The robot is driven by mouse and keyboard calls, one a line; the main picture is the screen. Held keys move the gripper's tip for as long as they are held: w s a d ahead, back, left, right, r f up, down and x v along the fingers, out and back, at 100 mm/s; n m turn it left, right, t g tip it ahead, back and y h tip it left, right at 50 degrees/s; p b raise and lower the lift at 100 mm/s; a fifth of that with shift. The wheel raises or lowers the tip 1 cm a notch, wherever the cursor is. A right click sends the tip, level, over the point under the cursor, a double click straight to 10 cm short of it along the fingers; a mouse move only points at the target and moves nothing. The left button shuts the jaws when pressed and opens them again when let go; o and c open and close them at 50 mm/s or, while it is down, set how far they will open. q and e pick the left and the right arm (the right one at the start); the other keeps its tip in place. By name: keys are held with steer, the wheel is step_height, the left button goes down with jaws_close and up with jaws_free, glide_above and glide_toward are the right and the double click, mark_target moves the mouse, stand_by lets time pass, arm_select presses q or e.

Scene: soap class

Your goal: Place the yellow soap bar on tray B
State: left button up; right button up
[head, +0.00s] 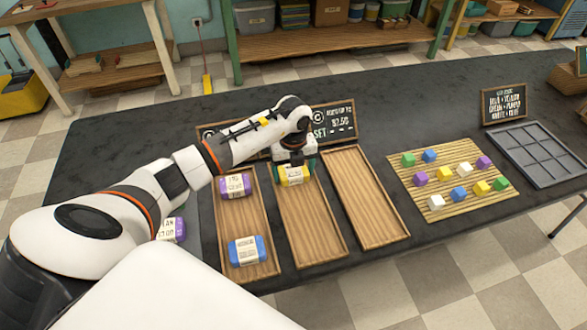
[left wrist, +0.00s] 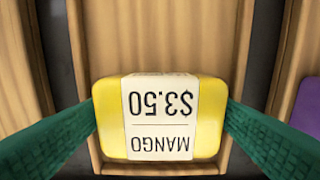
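The yellow soap bar (head: 296,178) has a white band, which reads "MANGO $3.50" in the left wrist view (left wrist: 108,118). It is at the far end of the middle wooden tray (head: 312,238), within its outline; I cannot tell whether it rests on the tray floor. My left gripper (head: 293,166) is above it, pointing down. In the left wrist view its green fingers (left wrist: 160,120) press against both short sides of the bar. The arm covers much of the signs behind the trays, so I cannot read which tray is B. My right gripper is not in view.
The left tray (head: 215,215) holds a purple bar (head: 235,186) and a blue bar (head: 247,251). The right tray (head: 375,205) is empty. Another purple bar (head: 172,230) lies beside my arm. A slatted mat (head: 440,200) with coloured cubes and a grey grid tray (head: 545,165) stand right.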

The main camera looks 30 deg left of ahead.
mark_target(293, 171)
arm_select(q)
steer(key=shift+r, duration=0.1)
steer(key=shift+r, duration=0.3)
step_height(293, 171, up, 12)
steer(key=shift+f+b, duration=0.2)
steer(key=shift+b, duration=0.1)
stand_by(0.4)
